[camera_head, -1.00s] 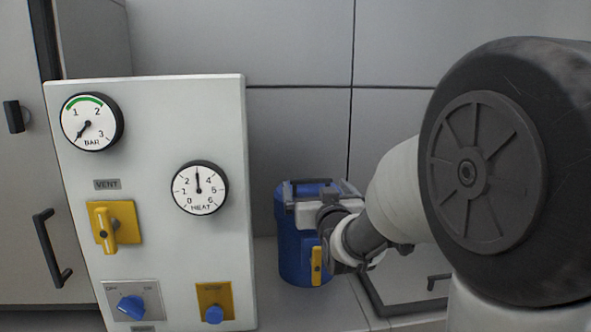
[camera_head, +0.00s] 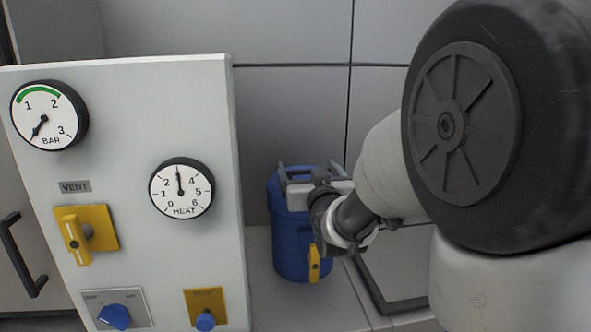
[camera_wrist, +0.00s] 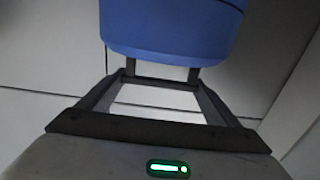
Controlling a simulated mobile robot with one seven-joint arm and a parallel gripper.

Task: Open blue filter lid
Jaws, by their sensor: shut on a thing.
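The blue filter (camera_head: 290,255) is an upright blue canister beside the control panel, with a yellow handle (camera_head: 314,264) low on its front. Its blue lid (camera_head: 306,174) is at the top, partly covered by my gripper (camera_head: 307,170). My gripper reaches in from the right, with its grey fingers at the two sides of the lid's top. In the wrist view, the fingers of my gripper (camera_wrist: 162,72) run up to a rounded blue part (camera_wrist: 170,35) and are shut on it. Their tips and the exact place of contact are hidden behind the blue part.
The white panel (camera_head: 135,190) with two gauges, a yellow vent handle (camera_head: 86,235) and blue knobs stands left of the filter. A grey wall is behind. A dark-framed counter section (camera_head: 375,295) with a handle lies right of the filter, partly behind my arm.

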